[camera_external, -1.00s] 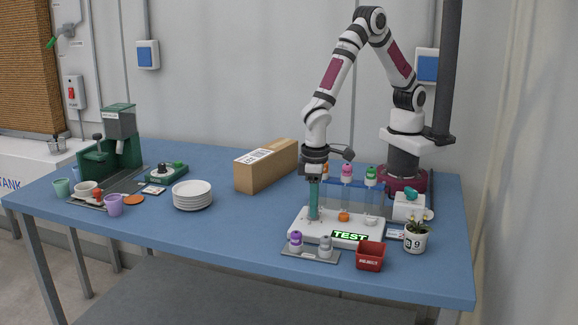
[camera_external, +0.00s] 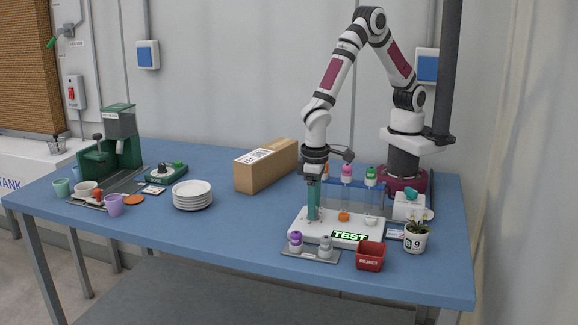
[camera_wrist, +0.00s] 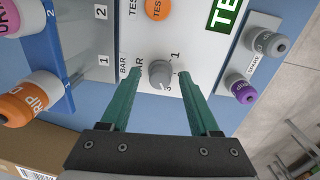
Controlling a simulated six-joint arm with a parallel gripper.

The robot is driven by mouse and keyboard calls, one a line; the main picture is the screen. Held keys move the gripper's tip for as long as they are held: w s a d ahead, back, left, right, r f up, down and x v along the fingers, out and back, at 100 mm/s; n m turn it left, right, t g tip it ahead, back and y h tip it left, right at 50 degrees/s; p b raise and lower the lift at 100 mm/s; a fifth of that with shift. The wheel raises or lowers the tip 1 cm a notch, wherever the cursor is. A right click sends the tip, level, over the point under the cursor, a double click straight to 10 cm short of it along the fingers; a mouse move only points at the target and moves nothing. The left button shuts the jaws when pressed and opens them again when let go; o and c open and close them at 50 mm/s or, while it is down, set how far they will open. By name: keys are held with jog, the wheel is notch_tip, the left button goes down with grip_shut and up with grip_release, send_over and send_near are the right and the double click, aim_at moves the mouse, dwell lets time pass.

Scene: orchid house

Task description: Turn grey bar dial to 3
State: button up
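The grey bar dial (camera_wrist: 160,73) is a round knob on the white panel (camera_wrist: 205,50), labelled BAR, with a 1 and what looks like a 3 beside it. I cannot tell surely which number it points to. My gripper (camera_wrist: 158,72) is open, its two green fingers on either side of the dial, with a visible gap at each side. In the external view my gripper (camera_external: 313,217) points straight down at the left end of the white panel (camera_external: 365,231). The dial is hidden or too small to make out there.
An orange knob (camera_wrist: 158,8) and a green TEST display (camera_wrist: 224,14) are on the same panel. Grey and purple bottles (camera_external: 325,247) (camera_external: 296,242) stand in front, beside a red bin (camera_external: 370,257). A cardboard box (camera_external: 267,168) stands behind left.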

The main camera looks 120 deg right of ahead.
notch_tip(320, 180, up, 16)
jog(key=shift+w+a, duration=0.15)
dwell(0.3)
jog(key=shift+f, duration=0.1)
